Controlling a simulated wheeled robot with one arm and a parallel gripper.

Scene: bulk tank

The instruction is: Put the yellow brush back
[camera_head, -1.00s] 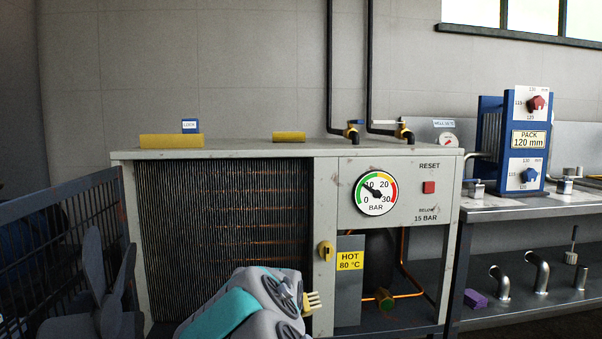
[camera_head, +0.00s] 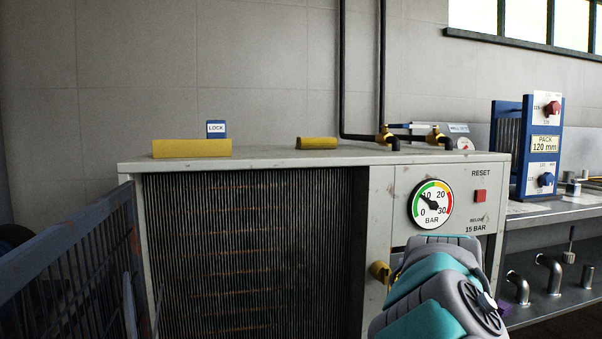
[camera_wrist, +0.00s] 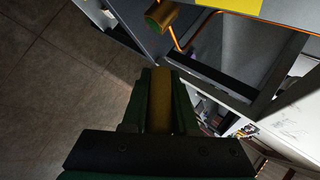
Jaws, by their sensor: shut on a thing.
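In the wrist view, my gripper (camera_wrist: 160,76) is shut on a yellow-brown bar, which looks like the yellow brush (camera_wrist: 160,105); its handle lies between the dark green fingers. The brush's bristles cannot be made out there. In the head view, the gripper and brush are hidden behind my grey and teal arm, in front of the cabinet's right half. The wrist view shows the gripper apart from the cabinet, with floor to its left.
The cabinet (camera_head: 350,158) bears a long yellow block (camera_head: 192,148), a blue LOCK tag (camera_head: 216,129) and a smaller yellow piece (camera_head: 317,143). A gauge (camera_head: 432,204) and red reset button (camera_head: 480,196) are on its front. A blue mesh crate (camera_head: 70,270) stands left; a steel bench (camera_head: 550,213) stands right.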

